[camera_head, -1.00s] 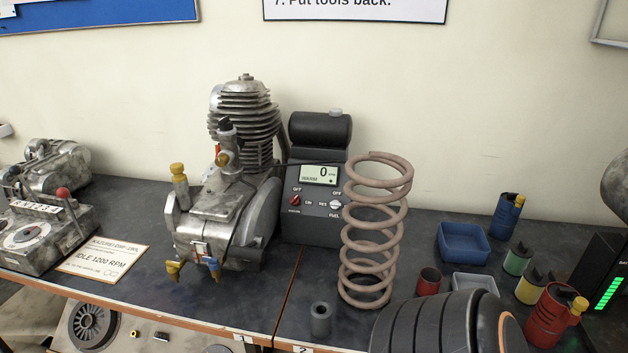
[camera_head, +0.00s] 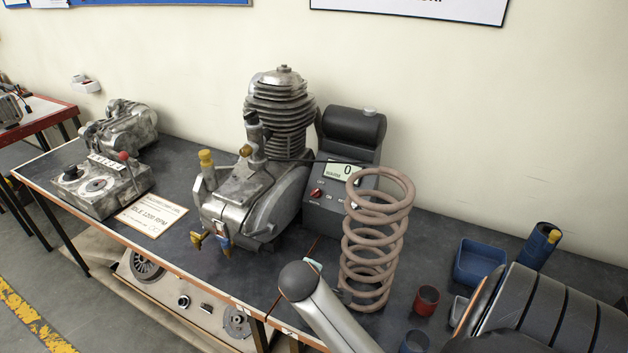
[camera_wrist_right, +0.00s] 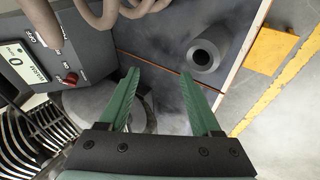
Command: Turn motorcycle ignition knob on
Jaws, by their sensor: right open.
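The ignition knob (camera_head: 316,193) is a small red knob on the dark control panel (camera_head: 331,206), below its display reading 0. In the right wrist view the red knob (camera_wrist_right: 70,79) is at the left, on the panel beside the display. My right gripper (camera_wrist_right: 159,72) has two green fingers, spread apart with nothing between them. The knob lies to the left of the fingers and apart from them. In the head view my right arm's link (camera_head: 325,310) rises in front of the panel; its fingers cannot be made out there. My left gripper is in neither current view.
A coil spring (camera_head: 362,240) stands close to the panel's right side. The engine (camera_head: 270,170) stands at its left. A grey hollow cylinder (camera_wrist_right: 204,55) is near the bench edge. Blue tray (camera_head: 481,263) and red cup (camera_head: 426,299) are at the right.

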